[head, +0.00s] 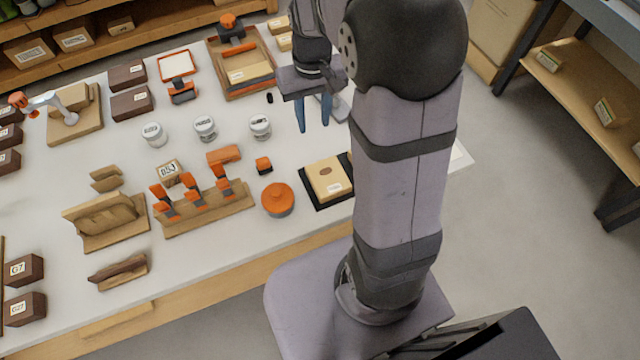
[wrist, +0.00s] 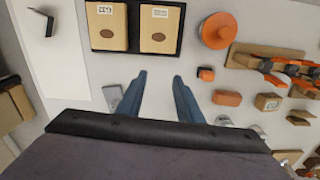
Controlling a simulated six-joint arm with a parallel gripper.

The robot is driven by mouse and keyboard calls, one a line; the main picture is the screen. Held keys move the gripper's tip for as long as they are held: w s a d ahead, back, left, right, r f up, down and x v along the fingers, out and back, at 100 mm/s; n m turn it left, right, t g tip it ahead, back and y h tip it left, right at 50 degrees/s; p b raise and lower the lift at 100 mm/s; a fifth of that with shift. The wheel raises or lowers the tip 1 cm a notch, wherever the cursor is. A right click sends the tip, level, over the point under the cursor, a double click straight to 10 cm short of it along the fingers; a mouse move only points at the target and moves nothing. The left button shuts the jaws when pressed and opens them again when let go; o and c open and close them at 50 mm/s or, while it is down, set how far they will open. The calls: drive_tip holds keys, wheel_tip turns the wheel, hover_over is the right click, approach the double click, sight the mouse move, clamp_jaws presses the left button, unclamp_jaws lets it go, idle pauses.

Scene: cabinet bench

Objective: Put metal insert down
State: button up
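My gripper (head: 313,127) is above the white bench top, with its two blue fingers apart. In the wrist view the gripper (wrist: 159,76) is open, and only bare bench shows between the fingertips. A small grey metallic piece (wrist: 112,93), which may be the metal insert, lies beside the left finger in the wrist view, partly hidden by that finger. A grey piece (head: 341,106) also shows just right of the fingers in the head view, partly behind my arm. Whether the gripper touches it is unclear.
A black tray (wrist: 131,49) holds two tan labelled blocks. An orange-lidded pot (head: 278,200), a wooden rack (head: 205,208) of orange-handled tools and several white-lidded jars (head: 205,127) stand to the left. A white sheet (wrist: 66,60) lies at the wrist view's left.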

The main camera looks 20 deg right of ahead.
drive_tip(key=s+a+f, duration=0.2)
drive_tip(key=s, duration=0.5)
drive_tip(key=s+a+f, duration=0.1)
drive_tip(key=s+a, duration=0.1)
drive_tip(key=s, duration=0.5)
drive_tip(key=shift+s+a+f+n, duration=0.2)
drive_tip(key=shift+a+f+n, duration=0.2)
drive_tip(key=shift+r+p, duration=0.6)
drive_tip(key=shift+p, duration=0.05)
